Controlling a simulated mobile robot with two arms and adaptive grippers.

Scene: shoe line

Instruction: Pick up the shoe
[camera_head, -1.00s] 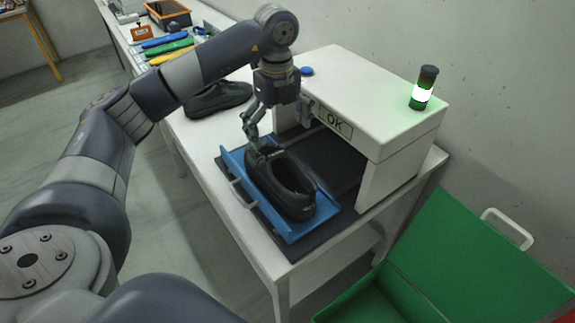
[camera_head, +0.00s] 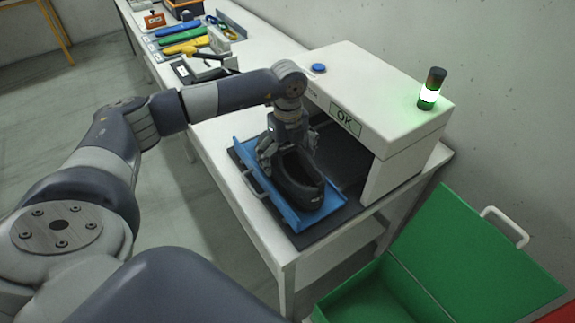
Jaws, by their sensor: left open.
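A black shoe (camera_head: 304,191) sits on the blue tray (camera_head: 313,217) in front of the white inspection machine (camera_head: 375,105), its opening facing up. My left gripper (camera_head: 275,160) is open and lowered at the far end of the shoe, with its fingers around or close beside that end. The gripper hides that end of the shoe, so I cannot tell whether the fingers touch it. My right gripper is not in view.
A green box with an open lid (camera_head: 475,255) stands at the lower right. A signal lamp (camera_head: 431,88) glows on the machine, whose sign reads OK. Colored tools (camera_head: 183,38) lie at the back of the white table.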

